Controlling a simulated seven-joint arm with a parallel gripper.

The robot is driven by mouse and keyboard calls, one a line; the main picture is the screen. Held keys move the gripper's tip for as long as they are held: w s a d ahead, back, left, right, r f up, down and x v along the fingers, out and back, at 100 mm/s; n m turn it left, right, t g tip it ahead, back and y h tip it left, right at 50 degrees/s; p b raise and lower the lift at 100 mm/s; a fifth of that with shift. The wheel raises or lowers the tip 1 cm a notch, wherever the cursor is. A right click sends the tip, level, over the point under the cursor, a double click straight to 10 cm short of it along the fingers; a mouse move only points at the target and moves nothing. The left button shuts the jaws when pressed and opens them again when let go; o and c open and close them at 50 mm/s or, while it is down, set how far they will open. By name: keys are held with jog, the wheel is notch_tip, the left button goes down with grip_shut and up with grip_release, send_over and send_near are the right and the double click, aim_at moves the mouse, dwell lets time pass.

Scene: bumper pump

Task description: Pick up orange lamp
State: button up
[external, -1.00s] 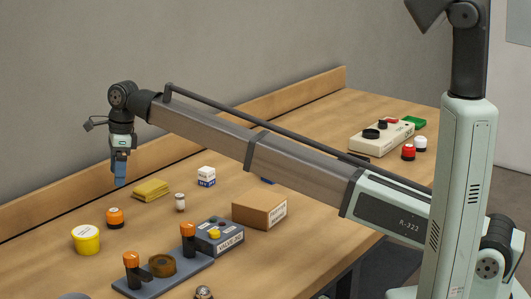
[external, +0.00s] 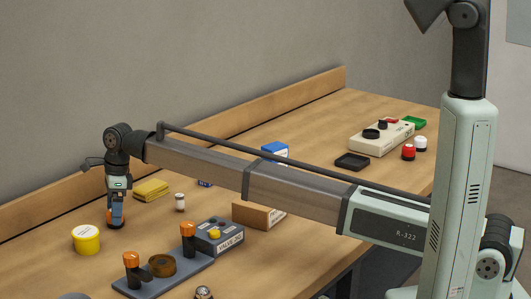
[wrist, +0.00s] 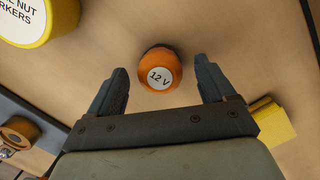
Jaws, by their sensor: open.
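The orange lamp (wrist: 160,70) is a small round orange piece with a white top marked "12 V". In the wrist view it sits on the table just ahead of the gap between my fingers. My gripper (wrist: 162,84) is open, with one finger on each side and nothing held. In the external view my gripper (external: 116,222) is low over the lamp (external: 109,217), and its fingers hide most of it. I cannot tell whether the fingers touch it.
A yellow tub (external: 86,239) stands left of the lamp, and a yellow block (external: 151,190) lies behind it to the right. A small white bottle (external: 180,202) and a grey valve plate (external: 165,277) are to the right. The wooden table between them is clear.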

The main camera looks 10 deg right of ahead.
jog(key=shift+a+f, duration=0.1)
jog(key=shift+f, duration=0.85)
jog(key=shift+c, duration=0.4)
jog(key=c, duration=1.1)
